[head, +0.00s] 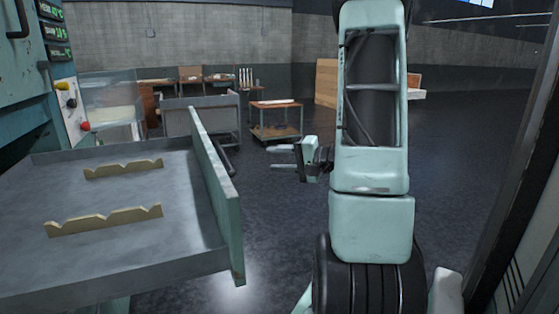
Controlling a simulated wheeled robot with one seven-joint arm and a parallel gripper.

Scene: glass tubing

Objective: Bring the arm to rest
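My arm (372,120) stands upright in the right half of the head view, its links tall above a dark ribbed joint. My gripper (271,157) shows to the left of the arm, partly hidden behind it. Its two pale fingers point left and stand apart, with nothing visible between them. It is over open floor, to the right of the metal tray and apart from it.
The metal tray (190,243) at left holds two notched supports (105,220), (124,168), both empty. A green machine with a red button (85,126) stands behind it. A small cart (276,121) is farther back. Dark floor (265,225) is clear; a dark frame (520,190) edges the right.

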